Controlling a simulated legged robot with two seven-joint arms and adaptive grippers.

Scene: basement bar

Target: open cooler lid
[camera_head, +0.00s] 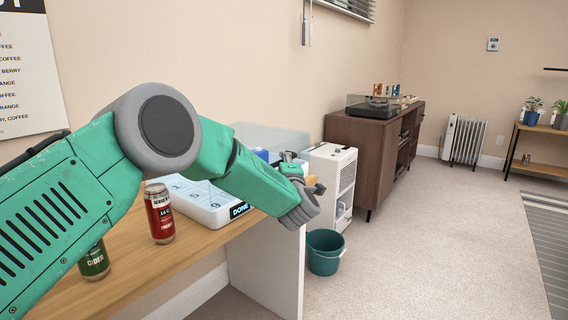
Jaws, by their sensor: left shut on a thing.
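A clear, bluish panel (272,138), which looks like the cooler lid, stands raised at the far end of the wooden counter, behind my left forearm. The cooler body under it is mostly hidden by my arm. My left gripper (291,161) is beside the panel's lower right edge. Its fingers are small and partly hidden behind my wrist. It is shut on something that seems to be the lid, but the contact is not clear. My right gripper is not in view.
On the counter (140,268) are a white tray (208,208) marked DONE, a red can (159,213) and a green cider can (94,262). A teal bucket (325,252) and a white appliance (343,165) stand past the counter's end.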

